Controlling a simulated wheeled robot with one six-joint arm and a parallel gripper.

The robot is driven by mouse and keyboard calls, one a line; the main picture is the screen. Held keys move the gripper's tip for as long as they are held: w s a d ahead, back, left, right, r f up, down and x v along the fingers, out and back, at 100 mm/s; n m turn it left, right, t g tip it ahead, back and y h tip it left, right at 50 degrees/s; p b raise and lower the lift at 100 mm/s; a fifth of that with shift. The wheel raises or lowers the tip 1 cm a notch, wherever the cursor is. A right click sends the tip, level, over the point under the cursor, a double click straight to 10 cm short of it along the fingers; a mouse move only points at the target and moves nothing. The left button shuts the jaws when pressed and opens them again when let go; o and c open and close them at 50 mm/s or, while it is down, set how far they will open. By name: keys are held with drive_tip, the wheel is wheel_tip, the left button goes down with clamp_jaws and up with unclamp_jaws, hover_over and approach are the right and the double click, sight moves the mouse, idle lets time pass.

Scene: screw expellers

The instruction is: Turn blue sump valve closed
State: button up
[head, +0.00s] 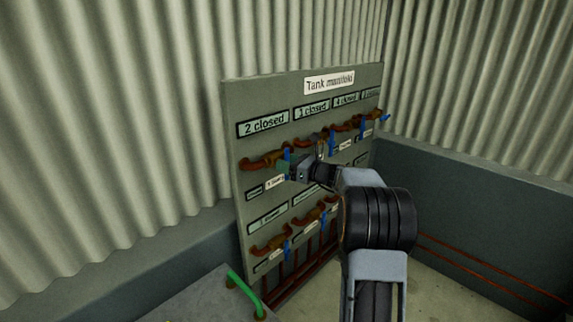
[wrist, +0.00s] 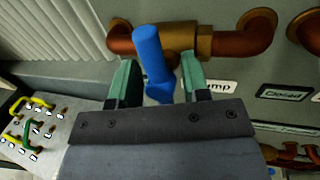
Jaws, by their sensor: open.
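The blue valve handle (wrist: 150,52) stands on a brass and copper pipe fitting (wrist: 182,38) in the wrist view. It lies between the two green fingers of my gripper (wrist: 158,82), with a gap visible on the right side. My gripper is open. A white label (wrist: 222,87) beside it shows "ump", its start hidden by a finger. In the head view the same handle (head: 287,155) hangs at the upper left pipe of the manifold panel, with my gripper (head: 284,170) at it. My gripper partly hides this handle there.
The grey "Tank manifold" panel (head: 234,113) carries several other pipes with blue handles, right and below. The sign above this valve (head: 264,124) reads "2 closed". A grey bench (head: 195,300) with a green handle (head: 238,282) stands below left. Corrugated walls stand behind.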

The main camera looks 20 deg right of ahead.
drive_tip(key=b+v, duration=0.4)
drive_tip(key=v, duration=1)
drive_tip(key=shift+w, duration=0.1)
